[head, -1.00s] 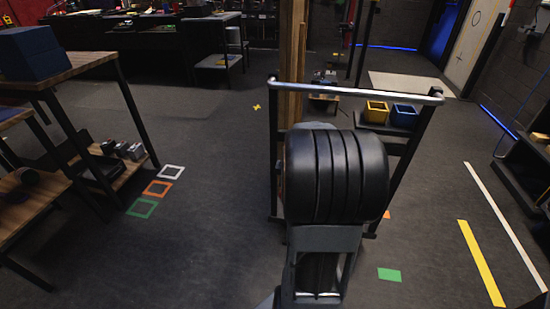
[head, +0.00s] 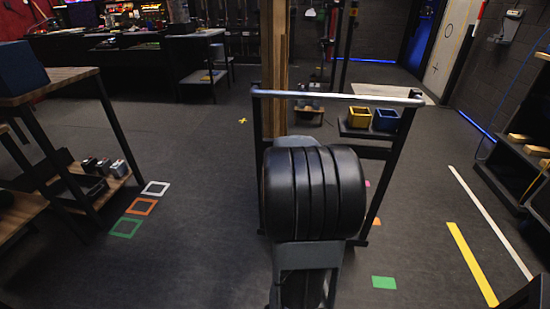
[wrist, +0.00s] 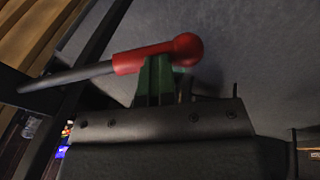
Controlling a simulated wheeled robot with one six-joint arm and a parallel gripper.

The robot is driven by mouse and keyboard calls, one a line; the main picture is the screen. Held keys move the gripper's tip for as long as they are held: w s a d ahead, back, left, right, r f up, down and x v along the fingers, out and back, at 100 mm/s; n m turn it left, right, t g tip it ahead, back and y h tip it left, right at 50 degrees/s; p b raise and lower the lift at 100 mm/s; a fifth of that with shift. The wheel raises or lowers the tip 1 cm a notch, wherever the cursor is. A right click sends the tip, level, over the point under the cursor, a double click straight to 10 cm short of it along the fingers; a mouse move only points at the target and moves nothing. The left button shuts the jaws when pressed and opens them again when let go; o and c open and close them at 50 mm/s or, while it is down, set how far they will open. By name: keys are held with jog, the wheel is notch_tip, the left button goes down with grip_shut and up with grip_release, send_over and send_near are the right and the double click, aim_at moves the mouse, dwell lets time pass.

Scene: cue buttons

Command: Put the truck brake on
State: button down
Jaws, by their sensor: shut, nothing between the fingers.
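The truck stands upright ahead of me in the head view, with a black frame and a silver handle bar (head: 335,97). The thick black links of my arm cover its middle and lower part. In the wrist view, the brake lever has a red grip (wrist: 145,57) with a round knob at its right end and a dark rod running down to the left. My gripper (wrist: 158,72) is shut and empty, its green fingers just below the red grip. Whether they touch it I cannot tell. The gripper is hidden behind my arm in the head view.
A yellow bin (head: 359,117) and a blue bin (head: 386,119) sit on a low shelf behind the truck. A wooden-topped table (head: 50,82) is at left, dark shelving at right. Floor markings include a green square (head: 384,282). Open floor lies left of the truck.

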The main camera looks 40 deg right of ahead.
jog(key=shift+s+a+p, duration=0.15)
jog(key=shift+a+p, duration=0.05)
jog(key=shift+p, duration=0.1)
jog(key=p+v, duration=0.4)
jog(key=v, duration=0.9)
jog(key=shift+s+a+r+p, duration=0.25)
jog(key=shift+s+r+p, duration=0.05)
jog(key=shift+s+p, duration=0.05)
jog(key=shift+r, duration=0.1)
jog(key=s+a+r+m+y+p, duration=0.1)
jog(key=a+r+m+p, duration=0.6)
jog(key=a+r+p, duration=1.5)
jog(key=s+r+p, duration=0.1)
jog(key=p, duration=0.1)
jog(key=shift+a+m+p, duration=0.3)
jog(key=shift+a+m, duration=0.05)
jog(key=shift+m, duration=0.05)
jog(key=shift+s+d+r, duration=0.1)
